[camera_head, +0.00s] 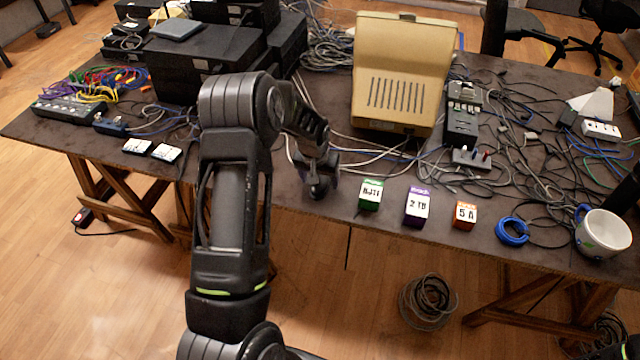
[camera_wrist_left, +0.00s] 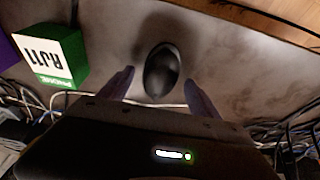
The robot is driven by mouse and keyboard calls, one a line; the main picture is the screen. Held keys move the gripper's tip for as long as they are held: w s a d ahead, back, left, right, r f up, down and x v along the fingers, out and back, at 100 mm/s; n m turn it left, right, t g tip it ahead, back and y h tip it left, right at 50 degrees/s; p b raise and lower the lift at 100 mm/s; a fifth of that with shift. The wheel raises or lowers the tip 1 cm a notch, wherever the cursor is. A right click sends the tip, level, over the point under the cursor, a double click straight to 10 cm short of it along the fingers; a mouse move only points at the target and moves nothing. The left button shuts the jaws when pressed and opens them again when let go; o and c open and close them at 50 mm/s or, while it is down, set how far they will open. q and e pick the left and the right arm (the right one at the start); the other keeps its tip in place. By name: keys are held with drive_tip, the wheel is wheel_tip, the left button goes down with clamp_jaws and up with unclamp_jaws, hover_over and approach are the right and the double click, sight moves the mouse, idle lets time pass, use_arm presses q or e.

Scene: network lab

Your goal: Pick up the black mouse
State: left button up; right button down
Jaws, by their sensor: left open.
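The black mouse (camera_wrist_left: 161,72) lies on the dark table top in the left wrist view, between and just beyond the two fingertips of my left gripper (camera_wrist_left: 160,82). The fingers stand apart on either side of it, and I see no clear contact. In the head view my left gripper (camera_head: 320,190) points down over the table near its front edge. The mouse cannot be made out clearly there, as the gripper and arm cover that spot. My right gripper is not in view.
A green RJ11 box (camera_head: 371,194) stands just right of the gripper; it also shows in the left wrist view (camera_wrist_left: 52,58). A purple box (camera_head: 417,206), an orange box (camera_head: 465,215), blue cable coil (camera_head: 512,232) and white mug (camera_head: 602,234) follow rightward. A beige monitor (camera_head: 400,75) stands behind.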

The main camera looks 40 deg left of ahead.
sight(320, 181)
use_arm(q)
drive_tip(key=shift+c, duration=0.3)
drive_tip(key=c, duration=1.5)
drive_tip(key=shift+o, duration=0.2)
drive_tip(key=shift+r, duration=0.1)
wheel_tip(320, 181, up, 10)
drive_tip(key=b, duration=0.2)
